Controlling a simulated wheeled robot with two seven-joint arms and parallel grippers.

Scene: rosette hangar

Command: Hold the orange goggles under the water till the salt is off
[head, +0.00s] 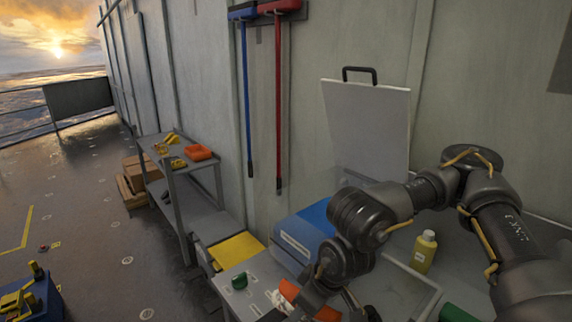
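An orange item (289,289), perhaps the goggles, lies on the pale bench at the bottom edge, partly hidden behind my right arm. Its shape is too covered to be sure. White and reddish bits lie beside it. My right arm comes in from the right and bends down over it. The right fingertips are hidden or cut off at the bottom edge, so whether they touch the orange item cannot be told. No running water or tap is visible. My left gripper is not in view.
A shelf cart (187,215) with an orange tray (198,152) stands left. Open deck (90,220) lies farther left.

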